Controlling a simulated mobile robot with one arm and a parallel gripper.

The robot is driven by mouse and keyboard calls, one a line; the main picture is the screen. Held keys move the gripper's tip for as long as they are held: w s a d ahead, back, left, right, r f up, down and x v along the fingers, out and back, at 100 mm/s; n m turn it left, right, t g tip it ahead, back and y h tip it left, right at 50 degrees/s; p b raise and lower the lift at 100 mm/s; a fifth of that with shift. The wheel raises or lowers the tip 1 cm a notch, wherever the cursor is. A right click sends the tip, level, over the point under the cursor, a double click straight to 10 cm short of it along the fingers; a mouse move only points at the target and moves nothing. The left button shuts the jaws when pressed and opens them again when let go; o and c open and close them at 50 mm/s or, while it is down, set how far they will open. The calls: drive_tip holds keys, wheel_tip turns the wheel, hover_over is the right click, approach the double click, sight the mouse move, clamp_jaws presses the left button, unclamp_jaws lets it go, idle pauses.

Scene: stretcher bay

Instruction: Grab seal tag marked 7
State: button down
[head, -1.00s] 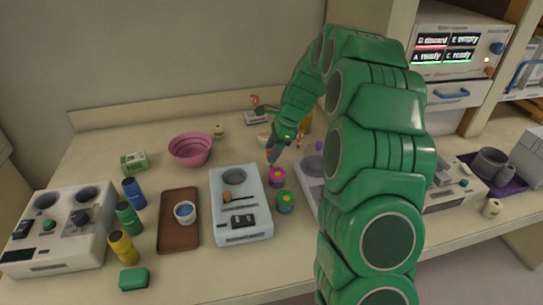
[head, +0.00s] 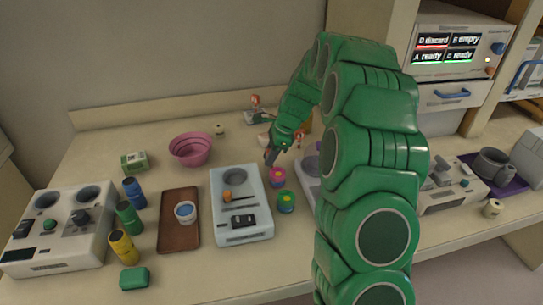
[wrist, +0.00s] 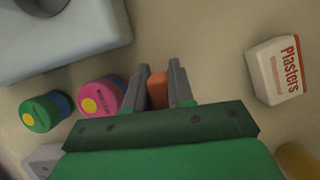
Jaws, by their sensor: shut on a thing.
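My gripper (wrist: 160,80) is shut on a small orange-red piece (wrist: 157,90), which sits between its two grey fingers in the wrist view. No number can be read on the piece, so I cannot tell whether it is the seal tag marked 7. In the head view my gripper (head: 270,158) is low over the counter, behind the pink round container (head: 278,177). The piece is not clearly visible there. The pink container also shows just left of the fingers in the wrist view (wrist: 98,98).
A green container (head: 286,202) stands beside the pink one. A pale blue-grey device (head: 241,225) lies to their left, and a pink bowl (head: 190,149) behind it. The wrist view shows a Plasters box (wrist: 277,72) at right. Bare counter lies between it and the fingers.

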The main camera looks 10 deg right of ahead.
sight(269, 149)
drive_tip(key=shift+r, duration=0.6)
wheel_tip(269, 149, up, 2)
drive_tip(key=shift+r, duration=0.1)
drive_tip(key=s+r, duration=0.9)
drive_tip(key=s, duration=0.5)
drive_tip(key=shift+r, duration=0.35)
